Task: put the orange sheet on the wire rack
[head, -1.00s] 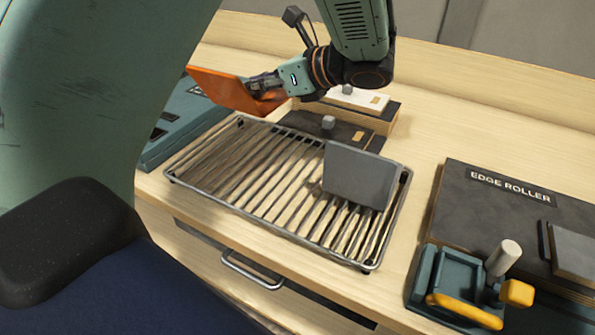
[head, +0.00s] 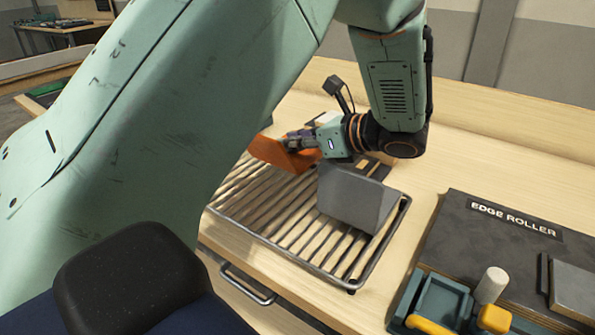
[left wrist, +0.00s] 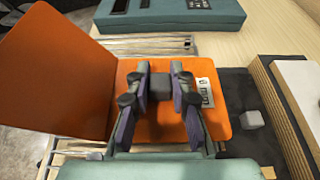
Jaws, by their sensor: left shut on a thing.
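The orange sheet (head: 275,155) is bent, with one panel rising at an angle from the other. It also shows in the left wrist view (left wrist: 55,75), with a small white label on the flatter panel. My left gripper (head: 292,142) is shut on it and holds it over the far left part of the wire rack (head: 281,248). Whether the sheet touches the bars cannot be told. Rack bars show past the sheet in the left wrist view (left wrist: 150,46). My left arm hides the rack's left end in the head view. My right gripper is not in view.
A bent grey sheet (head: 352,198) stands on the rack's right part, near the orange sheet. A dark board labelled edge roller (head: 500,235) and a teal tool with yellow handles (head: 443,300) lie to the right. A teal case (left wrist: 170,17) lies beyond the rack.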

